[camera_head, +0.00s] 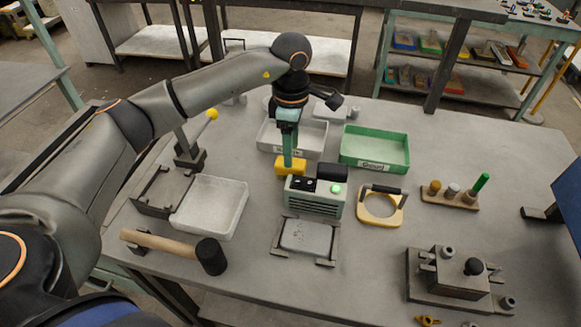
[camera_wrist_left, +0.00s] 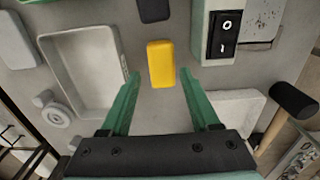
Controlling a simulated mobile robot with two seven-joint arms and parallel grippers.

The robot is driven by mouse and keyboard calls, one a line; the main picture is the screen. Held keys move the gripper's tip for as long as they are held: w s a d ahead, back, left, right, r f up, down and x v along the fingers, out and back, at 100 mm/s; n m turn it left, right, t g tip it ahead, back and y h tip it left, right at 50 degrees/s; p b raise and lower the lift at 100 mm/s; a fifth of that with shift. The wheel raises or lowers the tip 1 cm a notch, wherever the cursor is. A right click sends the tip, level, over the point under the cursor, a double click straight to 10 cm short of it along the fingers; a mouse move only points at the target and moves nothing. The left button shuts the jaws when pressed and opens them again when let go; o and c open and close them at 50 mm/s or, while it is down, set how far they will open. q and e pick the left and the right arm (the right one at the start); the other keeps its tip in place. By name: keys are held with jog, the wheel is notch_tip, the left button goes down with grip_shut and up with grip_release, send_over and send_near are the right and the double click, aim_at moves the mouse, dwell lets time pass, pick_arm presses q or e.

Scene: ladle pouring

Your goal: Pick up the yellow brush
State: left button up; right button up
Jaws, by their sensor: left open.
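The yellow brush (camera_head: 290,167) lies on the grey table just behind the green-and-grey switch box. Only its plain yellow top shows in the left wrist view (camera_wrist_left: 160,64); its underside is hidden. My left gripper (camera_head: 287,158) points down over the brush. In the left wrist view its two green fingers (camera_wrist_left: 159,77) are spread apart, one toward each long side of the brush, with nothing between them. I cannot tell the exact height left above the brush. My right gripper is not in view.
The switch box (camera_head: 315,200) stands close in front of the brush. A grey tray (camera_head: 312,150) and a green tray (camera_head: 375,162) are behind. A white tray (camera_head: 209,208) and a mallet (camera_head: 160,243) lie to the left. A yellow ring with a black handle (camera_head: 381,219) is to the right.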

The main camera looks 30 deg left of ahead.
aim_at(290, 170)
pick_arm(q)
notch_tip(290, 170, down, 5)
jog(key=shift+s+r+p, duration=0.1)
jog(key=shift+s+p, duration=0.05)
jog(key=shift+p, duration=0.15)
grip_shut()
dwell(0.4)
